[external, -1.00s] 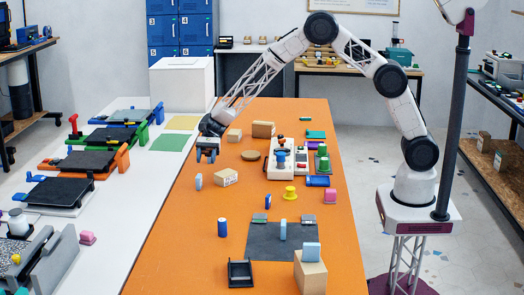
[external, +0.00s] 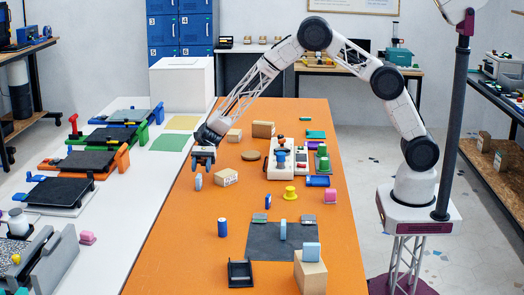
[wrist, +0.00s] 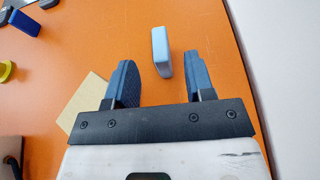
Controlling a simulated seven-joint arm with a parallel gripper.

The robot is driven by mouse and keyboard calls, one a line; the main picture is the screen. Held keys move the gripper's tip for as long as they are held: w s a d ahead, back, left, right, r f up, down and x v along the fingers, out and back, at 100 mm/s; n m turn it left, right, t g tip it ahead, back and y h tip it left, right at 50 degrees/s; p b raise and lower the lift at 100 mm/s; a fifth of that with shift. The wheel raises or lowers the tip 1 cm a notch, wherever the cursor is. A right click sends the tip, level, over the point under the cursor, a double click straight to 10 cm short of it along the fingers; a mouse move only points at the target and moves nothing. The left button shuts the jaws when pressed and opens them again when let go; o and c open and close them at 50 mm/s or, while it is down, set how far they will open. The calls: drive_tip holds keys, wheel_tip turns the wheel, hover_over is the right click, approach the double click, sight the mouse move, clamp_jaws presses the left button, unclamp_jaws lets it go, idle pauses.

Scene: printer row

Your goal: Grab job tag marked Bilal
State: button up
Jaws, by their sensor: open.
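A light blue tag (external: 198,181) stands upright on the orange table's left side. It also shows in the wrist view (wrist: 161,50), just ahead of the fingers and between their lines. I cannot read any name on it. Two similar light blue tags stand nearer the front, one on the dark mat (external: 283,230) and one on a tan block (external: 312,251); their markings are unreadable too. My gripper (external: 203,162) is open and empty, just above and behind the left tag. In the wrist view its two blue fingers (wrist: 161,68) are spread wide.
A tan box (external: 226,177) lies right of the left tag, close to my left finger in the wrist view (wrist: 84,102). A blue cylinder (external: 222,227), a yellow spool (external: 290,193) and a black tray (external: 240,273) are farther off. The white table (external: 120,215) borders the left edge.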

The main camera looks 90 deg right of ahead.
sight(199, 175)
drive_tip(key=shift+a+f, duration=0.1)
drive_tip(key=shift+a, duration=0.1)
drive_tip(key=shift+x, duration=2.45)
clamp_jaws()
drive_tip(key=shift+r, duration=5.1)
